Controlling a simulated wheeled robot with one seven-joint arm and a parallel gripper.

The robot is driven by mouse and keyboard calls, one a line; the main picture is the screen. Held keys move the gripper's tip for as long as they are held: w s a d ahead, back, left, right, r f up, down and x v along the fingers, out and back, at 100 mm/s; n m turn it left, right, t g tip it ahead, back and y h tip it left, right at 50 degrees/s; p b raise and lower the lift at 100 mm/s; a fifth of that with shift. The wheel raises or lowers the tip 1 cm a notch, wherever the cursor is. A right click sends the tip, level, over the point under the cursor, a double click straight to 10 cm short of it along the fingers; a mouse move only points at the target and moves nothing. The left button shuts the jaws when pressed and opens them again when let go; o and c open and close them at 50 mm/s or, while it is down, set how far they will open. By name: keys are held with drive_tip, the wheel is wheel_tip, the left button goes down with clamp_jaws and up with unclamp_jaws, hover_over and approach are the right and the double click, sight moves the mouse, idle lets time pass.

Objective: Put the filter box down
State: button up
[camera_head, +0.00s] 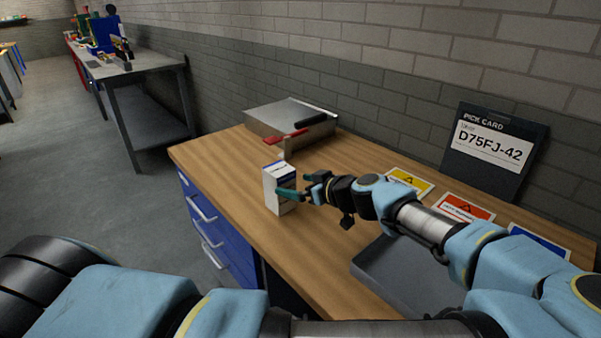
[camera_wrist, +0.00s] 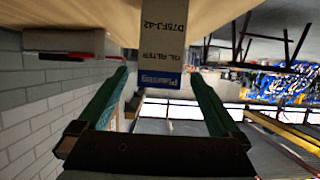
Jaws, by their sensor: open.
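The filter box (camera_head: 271,186) is white with dark blue and stands upright on the wooden workbench (camera_head: 222,160), near its left edge. In the wrist view the box (camera_wrist: 160,55) shows the label "D75FJ-42 Oil Filter" and a blue band, and its base meets the tan bench top. My gripper (camera_head: 294,185) is open around the upper part of the box. In the wrist view its teal fingers (camera_wrist: 160,78) lie one on each side of the box, with a visible gap on both sides. In the head view one finger hides part of the box.
A pick card reading D75FJ-42 (camera_head: 492,147) leans on the wall. Warning cards (camera_head: 462,208) and a grey tray (camera_head: 385,283) are to the right. The bench in front of the box looks clear.

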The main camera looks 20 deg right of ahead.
drive_tip(key=shift+s+d+r+p, duration=0.1)
drive_tip(key=shift+s+r+p, duration=0.25)
drive_tip(key=shift+p, duration=0.5)
drive_tip(key=shift+s+p, duration=0.1)
drive_tip(key=shift+p, duration=0.35)
drive_tip(key=shift+f, duration=0.2)
